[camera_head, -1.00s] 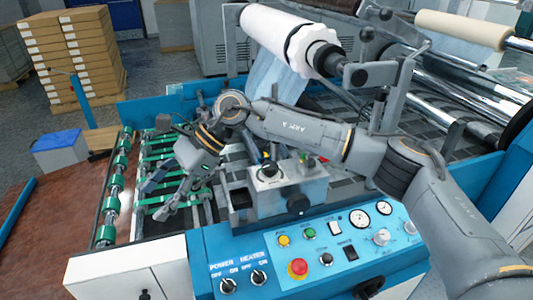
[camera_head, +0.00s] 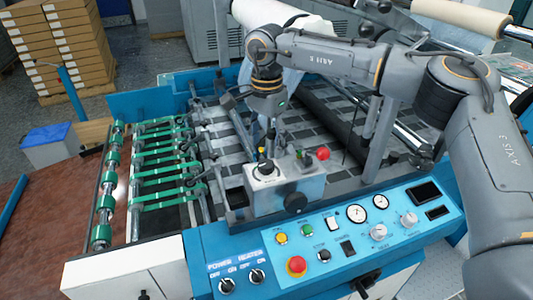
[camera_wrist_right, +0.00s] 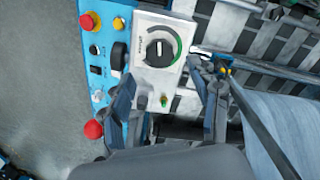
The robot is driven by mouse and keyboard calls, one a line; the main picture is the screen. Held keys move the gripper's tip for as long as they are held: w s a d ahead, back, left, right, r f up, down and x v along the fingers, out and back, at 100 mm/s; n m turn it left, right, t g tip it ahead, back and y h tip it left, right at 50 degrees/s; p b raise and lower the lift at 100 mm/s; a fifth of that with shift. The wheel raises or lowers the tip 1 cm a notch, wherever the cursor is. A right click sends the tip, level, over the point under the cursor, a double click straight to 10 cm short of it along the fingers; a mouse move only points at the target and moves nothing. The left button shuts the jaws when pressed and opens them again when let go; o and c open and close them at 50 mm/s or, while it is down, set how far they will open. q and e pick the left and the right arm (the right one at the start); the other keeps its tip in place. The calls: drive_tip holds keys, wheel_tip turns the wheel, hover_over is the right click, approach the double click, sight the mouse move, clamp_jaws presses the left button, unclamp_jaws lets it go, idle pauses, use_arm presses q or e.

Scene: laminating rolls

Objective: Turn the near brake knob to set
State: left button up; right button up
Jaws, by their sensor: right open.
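A grey control box (camera_head: 285,192) stands on the machine behind the blue panel. On its top is a dial with a dark knob (camera_head: 265,168); this dial knob (camera_wrist_right: 159,48) shows in the right wrist view with a green arc around its right side. I cannot read its label, so I cannot tell whether it is the near brake knob. My left gripper is not in view.
The blue panel (camera_head: 390,262) carries buttons, gauges and switches. A red knob (camera_head: 323,153) stands close to the box and my gripper. A white roll (camera_head: 265,16) is behind my arm. Green-banded rollers (camera_head: 165,165) lie to the left.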

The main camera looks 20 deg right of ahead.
sight(267, 163)
drive_tip(key=shift+f+p, duration=0.65)
drive_tip(key=shift+f, duration=2.1)
drive_tip(key=c, duration=1.2)
